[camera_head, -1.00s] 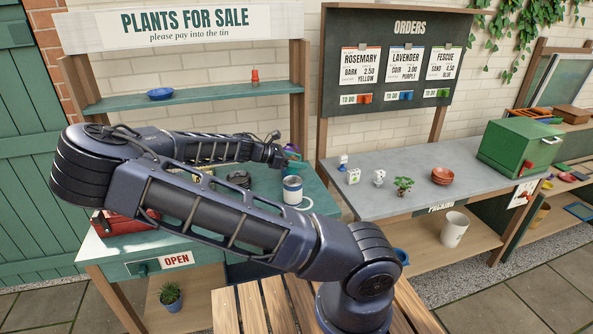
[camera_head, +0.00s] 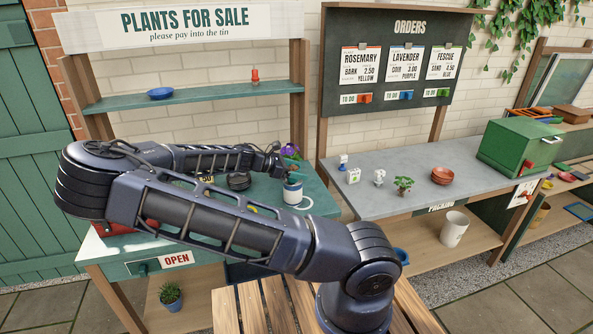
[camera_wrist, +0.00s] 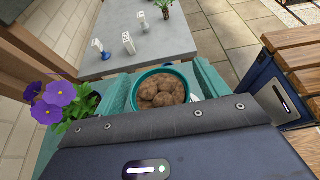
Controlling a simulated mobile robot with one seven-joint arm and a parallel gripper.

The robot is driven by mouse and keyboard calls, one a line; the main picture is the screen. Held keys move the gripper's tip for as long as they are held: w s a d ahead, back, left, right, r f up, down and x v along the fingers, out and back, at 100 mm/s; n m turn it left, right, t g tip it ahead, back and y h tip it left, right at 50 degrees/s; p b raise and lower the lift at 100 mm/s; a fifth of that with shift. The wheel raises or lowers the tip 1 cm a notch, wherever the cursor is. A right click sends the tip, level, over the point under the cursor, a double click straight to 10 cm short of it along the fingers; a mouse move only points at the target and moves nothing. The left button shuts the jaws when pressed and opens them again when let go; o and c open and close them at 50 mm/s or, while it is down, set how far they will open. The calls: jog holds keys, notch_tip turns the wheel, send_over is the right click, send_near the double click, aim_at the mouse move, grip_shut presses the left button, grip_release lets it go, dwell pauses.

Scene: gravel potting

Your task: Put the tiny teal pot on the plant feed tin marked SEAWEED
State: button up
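The tiny teal pot (camera_wrist: 136,92), filled with brown lumps, sits upright between the two green fingers of my gripper (camera_wrist: 162,90) in the wrist view. The fingers touch its sides and look shut on it. In the head view my gripper (camera_head: 287,173) is low over a white and blue-grey tin (camera_head: 292,194) on the green table. The tin's lettering is too small to read, so I cannot confirm SEAWEED. The pot is right at the tin's top in this view. Whether it touches the tin is too small to tell.
Purple flowers (camera_wrist: 57,98) stand close beside my gripper. A dark round stack (camera_head: 238,181) is left of the tin on the green table (camera_head: 320,199). The grey packing bench (camera_head: 395,205) at right holds small white items, a plant (camera_head: 403,184) and terracotta saucers (camera_head: 443,175).

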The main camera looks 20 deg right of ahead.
jog(key=shift+r, duration=0.15)
jog(key=v, duration=1.2)
